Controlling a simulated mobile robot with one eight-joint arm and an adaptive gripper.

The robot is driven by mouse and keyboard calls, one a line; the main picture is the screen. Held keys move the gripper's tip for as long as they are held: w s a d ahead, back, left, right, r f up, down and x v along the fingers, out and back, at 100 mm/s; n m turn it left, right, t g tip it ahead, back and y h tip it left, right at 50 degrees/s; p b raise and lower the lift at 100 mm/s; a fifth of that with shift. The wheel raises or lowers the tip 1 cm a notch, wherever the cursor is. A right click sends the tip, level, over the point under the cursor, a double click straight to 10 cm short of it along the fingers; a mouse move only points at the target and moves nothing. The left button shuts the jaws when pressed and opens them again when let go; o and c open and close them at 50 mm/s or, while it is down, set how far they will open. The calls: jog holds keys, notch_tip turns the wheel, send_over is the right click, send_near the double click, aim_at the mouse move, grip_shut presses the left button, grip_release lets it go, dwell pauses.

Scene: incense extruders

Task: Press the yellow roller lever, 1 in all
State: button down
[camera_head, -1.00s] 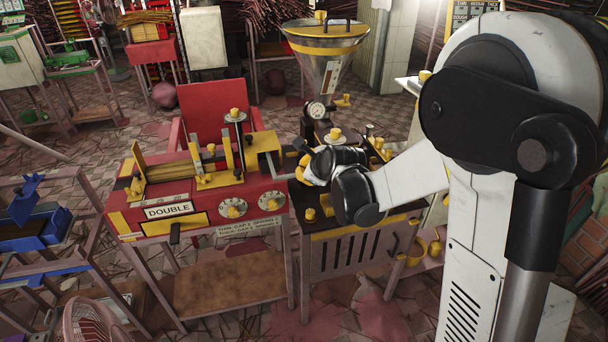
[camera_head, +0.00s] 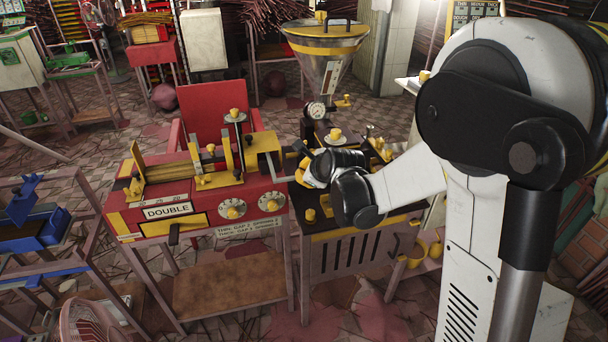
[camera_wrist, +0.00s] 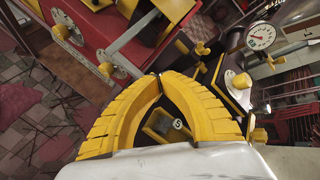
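The red machine labelled DOUBLE (camera_head: 150,222) stands on a frame left of my gripper. A grey crank arm (camera_head: 272,166) with a yellow handle projects from its right side toward my gripper. I cannot tell for sure whether this is the yellow roller lever. My gripper (camera_head: 303,172) is partly hidden by my wrist. In the wrist view its yellow fingers (camera_wrist: 161,80) curve together, tips meeting, with nothing seen held. Contact with the handle cannot be told.
A dark bench (camera_head: 345,252) with yellow knobs stands below my gripper. A round gauge (camera_head: 316,110) and a large metal hopper (camera_head: 325,65) are behind it. Blue equipment (camera_head: 35,230) is at the left.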

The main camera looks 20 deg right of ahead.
jog(key=shift+r, duration=0.15)
dwell(0.3)
jog(key=shift+s+r+p, duration=0.2)
jog(key=shift+r+p, duration=0.35)
jog(key=shift+r, duration=0.1)
jog(key=shift+s+r+p, duration=0.2)
jog(key=shift+r+p, duration=0.35)
jog(key=shift+r, duration=0.1)
jog(key=shift+r, duration=0.1)
jog(key=r+p, duration=0.2)
jog(key=s+r+p, duration=0.1)
jog(key=r, duration=0.1)
jog(key=shift+s+r+p, duration=0.15)
jog(key=shift+r+p, duration=0.15)
jog(key=shift+p, duration=0.05)
jog(key=shift+s+r, duration=0.1)
